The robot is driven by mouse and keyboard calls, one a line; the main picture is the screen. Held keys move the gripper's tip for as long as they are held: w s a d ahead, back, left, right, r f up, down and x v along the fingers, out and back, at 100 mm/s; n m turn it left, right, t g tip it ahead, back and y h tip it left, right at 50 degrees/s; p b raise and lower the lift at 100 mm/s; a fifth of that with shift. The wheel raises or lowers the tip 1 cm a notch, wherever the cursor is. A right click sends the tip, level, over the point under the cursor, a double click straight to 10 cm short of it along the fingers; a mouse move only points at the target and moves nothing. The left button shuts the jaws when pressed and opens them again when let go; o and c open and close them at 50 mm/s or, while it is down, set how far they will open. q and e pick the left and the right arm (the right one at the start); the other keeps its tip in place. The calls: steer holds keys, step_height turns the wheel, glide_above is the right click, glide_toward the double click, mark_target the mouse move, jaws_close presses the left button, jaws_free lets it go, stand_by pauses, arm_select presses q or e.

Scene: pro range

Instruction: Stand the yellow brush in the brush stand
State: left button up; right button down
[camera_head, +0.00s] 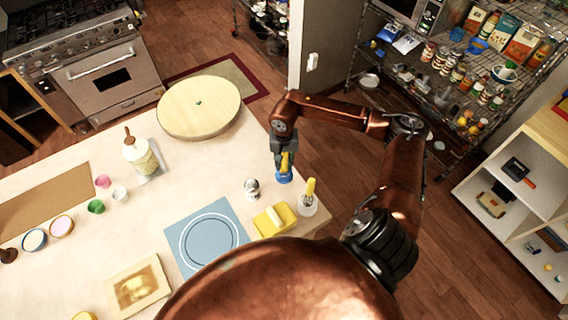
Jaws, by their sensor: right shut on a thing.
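My right gripper (284,156) points down over the far right side of the table and is shut on the upright yellow handle of what looks like the yellow brush (285,161). A small blue round piece (284,178) is directly below that handle; I cannot tell whether it is the brush stand or part of the brush. A whitish round holder (308,208) near the right table edge has another upright yellow piece (310,187) in it. My left gripper is not in view.
A silver can (251,189) and a yellow block (274,220) stand close by. A blue mat with a plate (208,236) lies to the left. A round wooden board (200,106) is at the back. The right table edge is near the gripper.

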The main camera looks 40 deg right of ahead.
steer(key=c, duration=1.7)
jaws_free()
steer(key=shift+o, duration=0.2)
step_height(320, 180, up, 12)
steer(key=shift+r, duration=0.1)
